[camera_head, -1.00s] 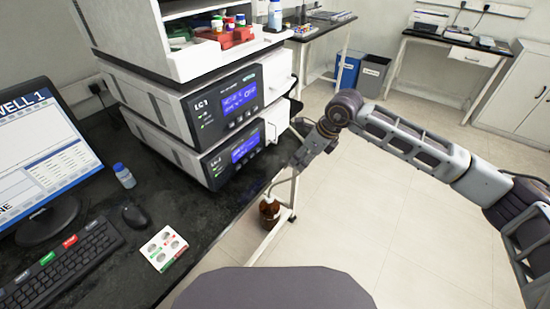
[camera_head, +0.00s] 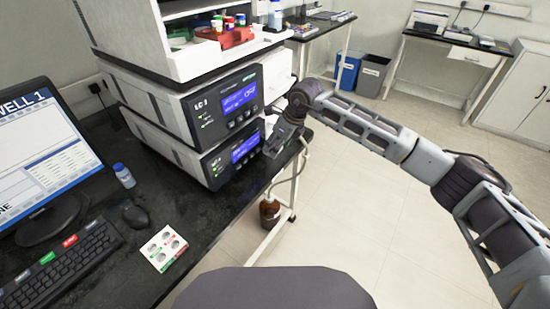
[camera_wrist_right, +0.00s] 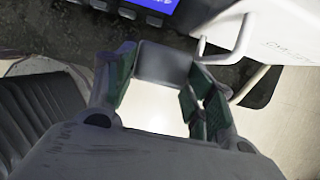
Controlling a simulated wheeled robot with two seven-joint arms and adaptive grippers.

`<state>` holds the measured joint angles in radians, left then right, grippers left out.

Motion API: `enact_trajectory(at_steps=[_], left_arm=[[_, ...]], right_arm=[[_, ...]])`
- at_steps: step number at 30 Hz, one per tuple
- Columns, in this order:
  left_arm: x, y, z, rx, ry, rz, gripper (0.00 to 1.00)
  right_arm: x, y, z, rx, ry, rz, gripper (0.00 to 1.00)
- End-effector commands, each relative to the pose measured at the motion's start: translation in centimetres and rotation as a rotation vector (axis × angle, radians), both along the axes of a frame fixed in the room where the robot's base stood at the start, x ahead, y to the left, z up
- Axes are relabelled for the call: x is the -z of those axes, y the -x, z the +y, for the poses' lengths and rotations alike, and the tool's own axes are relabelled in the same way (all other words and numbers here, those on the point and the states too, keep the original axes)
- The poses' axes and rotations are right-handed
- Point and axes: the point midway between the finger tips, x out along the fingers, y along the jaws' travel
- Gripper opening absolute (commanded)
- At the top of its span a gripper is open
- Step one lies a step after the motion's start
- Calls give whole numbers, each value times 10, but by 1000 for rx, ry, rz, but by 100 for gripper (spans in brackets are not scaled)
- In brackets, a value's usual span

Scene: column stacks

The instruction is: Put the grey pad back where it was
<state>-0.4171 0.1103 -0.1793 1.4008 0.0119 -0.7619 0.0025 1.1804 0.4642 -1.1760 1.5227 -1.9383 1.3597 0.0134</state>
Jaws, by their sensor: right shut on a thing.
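My right gripper (camera_head: 276,146) is in front of the right end of the lower LC-1 instrument (camera_head: 225,165), over the edge of the black bench. In the right wrist view, its two green-lined fingers (camera_wrist_right: 163,85) are shut on the grey pad (camera_wrist_right: 163,62). The pad is a flat dark grey rectangle with a paler rim, held near the fingertips. I cannot pick the pad out clearly in the head view. My left gripper is not in view.
White brackets (camera_wrist_right: 240,40) on the instrument's side are close to the fingers. A brown bottle (camera_head: 269,212) stands below the bench edge, with tubing above it. A white card (camera_head: 163,248), mouse (camera_head: 135,215) and small bottle (camera_head: 124,176) are on the bench.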

Motion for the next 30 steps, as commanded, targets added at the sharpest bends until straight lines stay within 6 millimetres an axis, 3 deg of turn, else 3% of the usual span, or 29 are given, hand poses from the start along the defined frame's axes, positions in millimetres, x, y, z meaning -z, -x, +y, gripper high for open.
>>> enact_trajectory(at_steps=[6,20,30], left_arm=[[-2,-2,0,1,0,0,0],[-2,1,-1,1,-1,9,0],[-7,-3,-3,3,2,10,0]], right_arm=[[18,-1,2,0,0,0,35],[23,-1,1,0,0,0,35],[61,-1,2,1,-1,1,35]])
